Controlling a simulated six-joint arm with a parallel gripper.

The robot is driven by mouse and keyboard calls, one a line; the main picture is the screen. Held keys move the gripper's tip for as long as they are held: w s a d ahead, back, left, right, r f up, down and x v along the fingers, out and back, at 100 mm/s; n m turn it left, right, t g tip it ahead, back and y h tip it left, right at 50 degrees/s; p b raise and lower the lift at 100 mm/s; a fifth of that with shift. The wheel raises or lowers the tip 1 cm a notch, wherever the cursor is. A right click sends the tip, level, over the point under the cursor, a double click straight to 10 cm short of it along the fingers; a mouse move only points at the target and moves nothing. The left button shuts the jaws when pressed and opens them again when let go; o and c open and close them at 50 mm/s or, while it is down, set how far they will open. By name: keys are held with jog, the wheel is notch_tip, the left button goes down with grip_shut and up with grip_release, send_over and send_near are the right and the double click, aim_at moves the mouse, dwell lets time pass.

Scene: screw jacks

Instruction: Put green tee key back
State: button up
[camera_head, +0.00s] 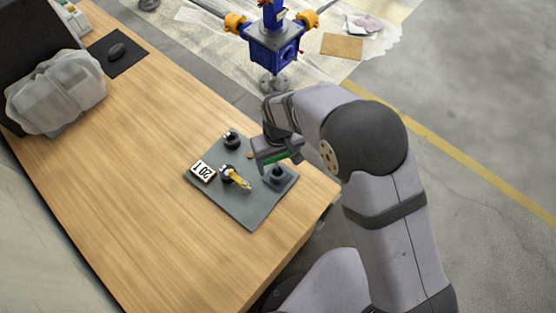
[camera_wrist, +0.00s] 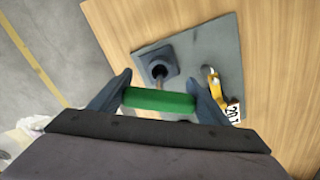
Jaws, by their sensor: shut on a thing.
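The green tee key (camera_wrist: 158,100) is held by its green crossbar between the two fingers of my gripper (camera_wrist: 160,95), which is shut on it. In the head view its green bar (camera_head: 284,157) shows just under my gripper (camera_head: 277,150). The key's short visible stem points at a dark square holder (camera_wrist: 152,63) with a round opening. The holder (camera_head: 279,180) stands on the right corner of a grey mat in the head view. I cannot tell whether the stem tip is inside the opening or just above it.
The grey mat (camera_head: 247,210) lies on the wooden table (camera_head: 150,180), near its right edge. It also bears a yellow-handled tool (camera_head: 238,178), a black round part (camera_head: 231,139) and a white number tag (camera_head: 203,171).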

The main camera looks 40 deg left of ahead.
jog(key=shift+f, duration=0.3)
jog(key=o, duration=2.1)
jog(key=shift+r, duration=0.1)
jog(key=shift+r+b, duration=1.35)
jog(key=shift+r, duration=2.25)
